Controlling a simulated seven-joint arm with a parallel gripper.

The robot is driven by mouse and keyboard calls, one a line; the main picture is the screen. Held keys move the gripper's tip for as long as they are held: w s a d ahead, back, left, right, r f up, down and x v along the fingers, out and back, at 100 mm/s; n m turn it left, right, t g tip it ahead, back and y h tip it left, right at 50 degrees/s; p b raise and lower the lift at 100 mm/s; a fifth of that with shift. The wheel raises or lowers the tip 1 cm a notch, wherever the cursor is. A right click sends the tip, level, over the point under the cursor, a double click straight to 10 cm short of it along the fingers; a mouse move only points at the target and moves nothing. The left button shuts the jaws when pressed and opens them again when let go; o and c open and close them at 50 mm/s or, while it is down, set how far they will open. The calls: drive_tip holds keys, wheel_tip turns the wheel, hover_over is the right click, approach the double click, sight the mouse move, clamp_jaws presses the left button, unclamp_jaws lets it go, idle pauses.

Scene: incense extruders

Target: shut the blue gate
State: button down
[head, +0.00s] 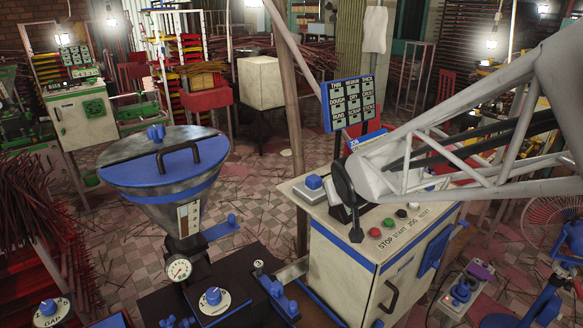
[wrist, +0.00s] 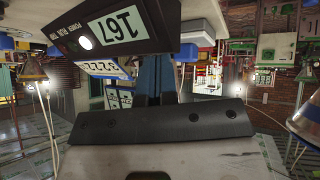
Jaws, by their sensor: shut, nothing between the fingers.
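A blue plate with a small upright knob sticks out to the right from below the steel hopper (head: 160,190) in the head view. It looks like the blue gate (head: 220,229), drawn partly out of the hopper's neck. My gripper (head: 355,233) is at the control cabinet, right of the gate and well apart from it, pointing down in front of the cabinet's panel. In the wrist view my gripper (wrist: 158,75) has its dark blue fingers together with nothing between them. The gate cannot be made out in the wrist view.
The cream cabinet (head: 345,270) carries coloured buttons, a blue-capped box (head: 313,187) and a raised blue label board (head: 348,103). Blue knobs and a dial stand around the hopper's base. In the wrist view, number displays (wrist: 112,25) are close to the fingers.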

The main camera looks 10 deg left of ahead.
drive_tip(key=shift+s+d+f+m+g, duration=0.2)
drive_tip(key=shift+s+d+m+g, duration=0.1)
drive_tip(key=shift+s+d+g, duration=0.25)
drive_tip(key=s+g, duration=0.1)
drive_tip(key=s+a+g, duration=0.1)
drive_tip(key=g, duration=0.1)
drive_tip(key=shift+s, duration=0.35)
drive_tip(key=w+a+f+n+g+y, duration=0.1)
drive_tip(key=w+a, duration=0.3)
drive_tip(key=a, duration=0.6)
drive_tip(key=w+a+f+n+g+y, duration=0.2)
drive_tip(key=w+a+f+y, duration=0.1)
drive_tip(key=a, duration=0.7)
drive_tip(key=shift+w+a+y, duration=0.4)
drive_tip(key=shift+w+y, duration=0.4)
drive_tip(key=shift+w, duration=0.4)
drive_tip(key=shift+f+g, duration=0.2)
drive_tip(key=shift+g, duration=0.05)
approach(218, 228)
drive_tip(key=shift+w+d+f, duration=0.2)
drive_tip(key=shift+w+f, duration=0.7)
drive_tip(key=shift+w, duration=0.15)
drive_tip(key=shift+w+d+f, duration=0.2)
drive_tip(key=shift+w+f, duration=0.65)
drive_tip(key=shift+w, duration=0.25)
drive_tip(key=shift+s+a, duration=1.75)
drive_tip(key=shift+s, duration=0.05)
